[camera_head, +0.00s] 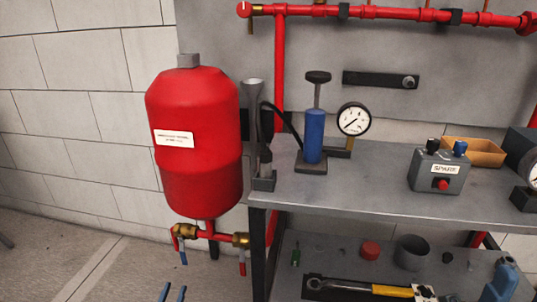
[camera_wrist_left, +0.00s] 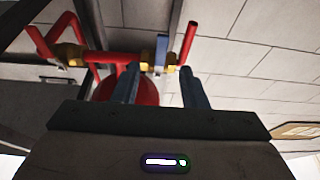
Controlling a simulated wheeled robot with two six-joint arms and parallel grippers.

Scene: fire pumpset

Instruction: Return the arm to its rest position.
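The blue fingertips of my left gripper (camera_head: 173,292) show at the bottom edge of the head view, over the floor, below the red tank and its valves. In the left wrist view the two fingers of the left gripper (camera_wrist_left: 159,70) stand apart with nothing held between them. The red tank (camera_wrist_left: 128,90) and its brass-fitted pipe show beyond the fingers. A blue valve handle (camera_wrist_left: 162,50) appears between the fingertips, but I cannot tell how far off it is. Most of the left arm is out of view. My right gripper is not in view.
The red tank (camera_head: 195,130) hangs by the block wall, with a blue valve handle (camera_head: 183,258) and a red one (camera_head: 242,267) below. The grey bench (camera_head: 370,180) holds a hand pump, gauges and a control box. A lower shelf (camera_head: 340,255) holds tools. The left floor is clear.

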